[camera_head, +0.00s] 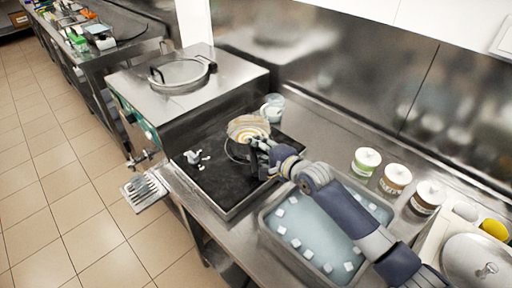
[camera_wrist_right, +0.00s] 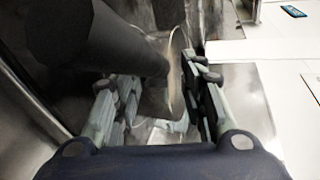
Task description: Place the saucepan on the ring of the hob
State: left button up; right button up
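The saucepan (camera_head: 236,149) is a metal pan with a pale orange, ringed inside. In the head view it is over the back right part of the black hob (camera_head: 215,185); I cannot tell whether it touches it. My right gripper (camera_head: 262,158) is at the pan's near right side. In the right wrist view, the fingers of my right gripper (camera_wrist_right: 163,100) stand apart with a metal part of the pan (camera_wrist_right: 158,88) between them. A dark bar crosses in front. Whether the fingers press on the pan is unclear. The hob's ring is not clearly visible. My left gripper is not in view.
A glass (camera_head: 273,106) stands behind the saucepan. A small pale object (camera_head: 197,158) lies on the hob's left. A steel machine (camera_head: 185,105) with a round lid is at the left. A water tray (camera_head: 270,232) with white cubes and several tubs (camera_head: 397,177) are at the right.

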jog(key=p+v, duration=0.9)
jog(key=v, duration=0.2)
jog(key=shift+s+d, duration=0.15)
jog(key=shift+s, duration=0.05)
jog(key=shift+r, duration=0.1)
dwell(1.9)
